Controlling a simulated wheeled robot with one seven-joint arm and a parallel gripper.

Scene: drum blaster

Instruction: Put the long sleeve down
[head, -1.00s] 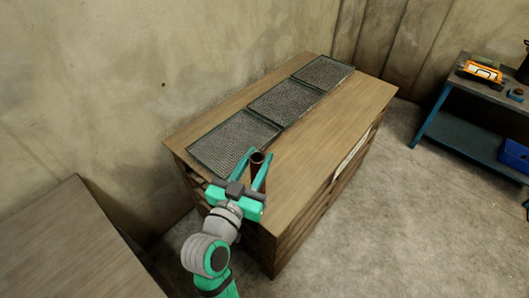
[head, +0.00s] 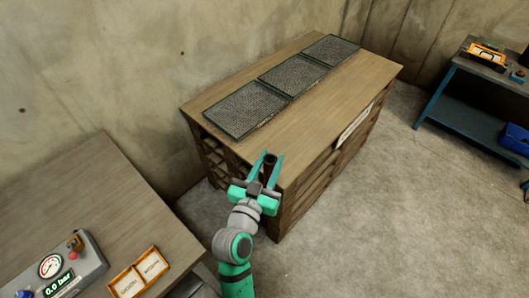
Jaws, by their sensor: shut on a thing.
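My gripper (head: 267,168) is in the head view at the near left corner of a wooden cabinet (head: 335,105). I cannot tell whether the sleeve touches the cabinet.
Three mesh trays (head: 245,108) lie in a row along the back of the cabinet top; its front strip is bare. At lower left a table (head: 100,195) holds a gauge box (head: 52,272) and an orange-framed tray (head: 138,275). A blue workbench (head: 465,105) stands at right.

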